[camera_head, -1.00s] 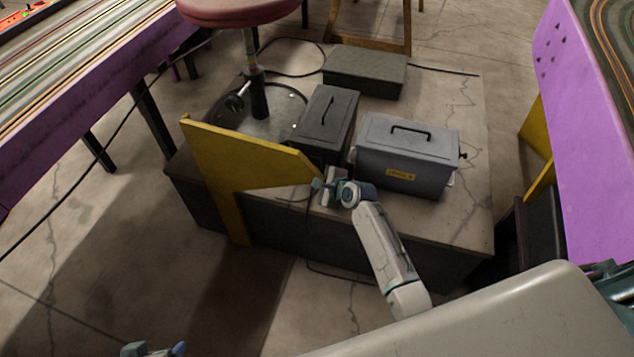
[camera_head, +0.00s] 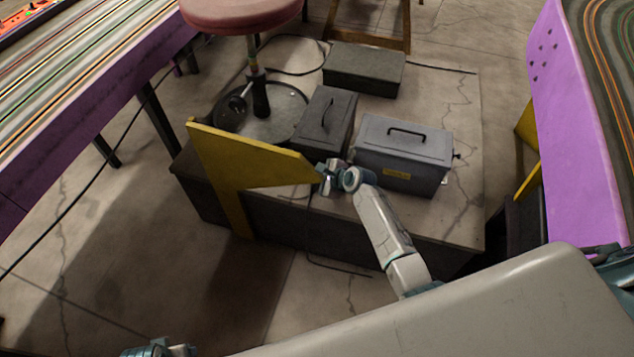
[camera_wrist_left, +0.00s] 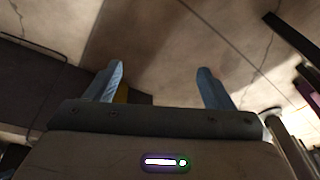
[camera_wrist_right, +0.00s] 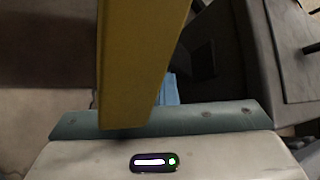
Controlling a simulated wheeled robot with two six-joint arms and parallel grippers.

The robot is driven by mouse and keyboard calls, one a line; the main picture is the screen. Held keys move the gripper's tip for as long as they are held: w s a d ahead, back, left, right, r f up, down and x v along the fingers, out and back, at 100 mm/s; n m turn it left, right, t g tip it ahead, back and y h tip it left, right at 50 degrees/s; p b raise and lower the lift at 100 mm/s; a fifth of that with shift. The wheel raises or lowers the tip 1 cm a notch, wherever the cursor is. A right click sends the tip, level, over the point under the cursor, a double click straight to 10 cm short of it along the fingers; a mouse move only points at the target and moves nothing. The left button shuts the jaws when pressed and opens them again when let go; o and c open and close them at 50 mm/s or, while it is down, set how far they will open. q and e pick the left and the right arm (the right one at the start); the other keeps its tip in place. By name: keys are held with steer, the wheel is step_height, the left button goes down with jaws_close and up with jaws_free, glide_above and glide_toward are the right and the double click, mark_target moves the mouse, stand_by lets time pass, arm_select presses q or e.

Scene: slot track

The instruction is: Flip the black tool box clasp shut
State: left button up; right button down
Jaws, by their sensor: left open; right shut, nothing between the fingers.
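The black tool box (camera_head: 340,108) stands on the low platform in the head view, with a thin handle on its lid. Its clasp cannot be made out in the head view. My right gripper (camera_head: 328,178) is at the front lower corner of the box, beside the tip of the yellow board. It is shut with nothing held. In the right wrist view, the yellow board covers much of the fingers; one blue fingertip (camera_wrist_right: 168,90) shows. A dark box surface (camera_wrist_right: 205,45) lies beyond it, with a darker patch on it. My left gripper (camera_wrist_left: 158,85) is open and empty over the floor.
The yellow board (camera_head: 240,160) stands close left of my right gripper. A grey box (camera_head: 405,150) with a yellow label stands right of the black box. A flat dark box (camera_head: 363,70) and a stool (camera_head: 245,14) are behind. Purple-sided track tables flank the platform (camera_head: 455,205).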

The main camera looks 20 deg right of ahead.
arm_select(q)
steer(key=shift+s+a+f, duration=0.1)
steer(key=shift+f, duration=0.6)
steer(key=shift+r, duration=0.1)
steer(key=shift+w+p+v, duration=0.2)
steer(key=shift+p+v, duration=0.75)
steer(key=shift+p, duration=0.2)
steer(key=shift+r, duration=0.1)
